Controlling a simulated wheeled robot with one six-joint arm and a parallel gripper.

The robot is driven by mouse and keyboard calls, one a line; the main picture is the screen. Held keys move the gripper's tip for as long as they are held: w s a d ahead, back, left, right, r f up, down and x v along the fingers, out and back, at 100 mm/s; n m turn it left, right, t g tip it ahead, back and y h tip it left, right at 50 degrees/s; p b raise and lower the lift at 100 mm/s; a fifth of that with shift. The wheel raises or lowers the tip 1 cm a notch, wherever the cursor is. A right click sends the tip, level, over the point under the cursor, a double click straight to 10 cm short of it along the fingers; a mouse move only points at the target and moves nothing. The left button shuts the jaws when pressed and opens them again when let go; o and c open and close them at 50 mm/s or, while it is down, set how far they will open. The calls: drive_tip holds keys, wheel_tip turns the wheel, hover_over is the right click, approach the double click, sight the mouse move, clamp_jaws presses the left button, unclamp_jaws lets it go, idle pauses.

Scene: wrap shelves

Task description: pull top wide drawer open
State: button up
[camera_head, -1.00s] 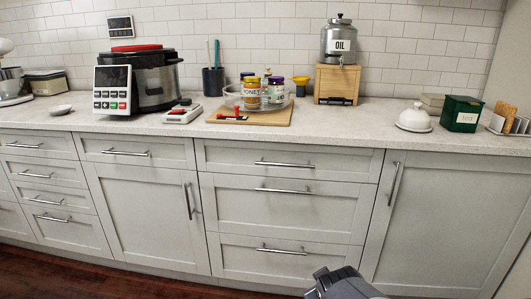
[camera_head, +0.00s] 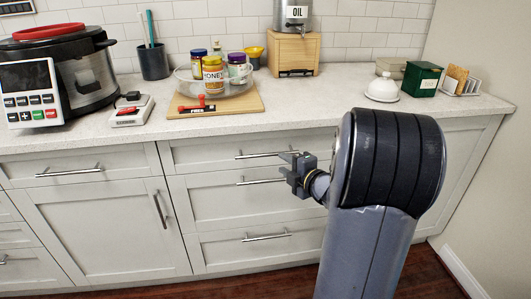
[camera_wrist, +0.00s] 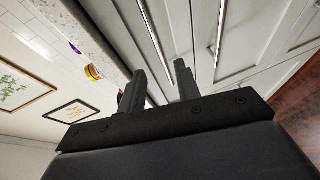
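The top wide drawer (camera_head: 200,153) is a pale grey front just below the countertop and looks shut. Its long metal bar handle (camera_head: 254,155) runs level, its right end partly behind my gripper. My gripper (camera_head: 285,163) is at the right part of this handle, fingers pointing left. In the wrist view, my gripper (camera_wrist: 160,68) has its two dark fingers apart. The bar handle (camera_wrist: 152,30) shows in the gap between them in the picture; I cannot tell whether it lies within their reach. No contact is visible.
A second drawer handle (camera_head: 262,181) lies close below the gripper. The countertop edge (camera_head: 220,138) juts just above. A wooden board (camera_head: 235,106) with jars in a glass bowl stands on the counter. Dark wood floor (camera_head: 440,265) is clear at the right.

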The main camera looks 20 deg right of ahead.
sight(269, 155)
drive_tip(key=b+x, duration=0.1)
drive_tip(key=x, duration=0.8)
drive_tip(key=shift+w, duration=0.1)
drive_tip(key=shift+c, duration=0.2)
clamp_jaws()
drive_tip(key=shift+f, duration=0.1)
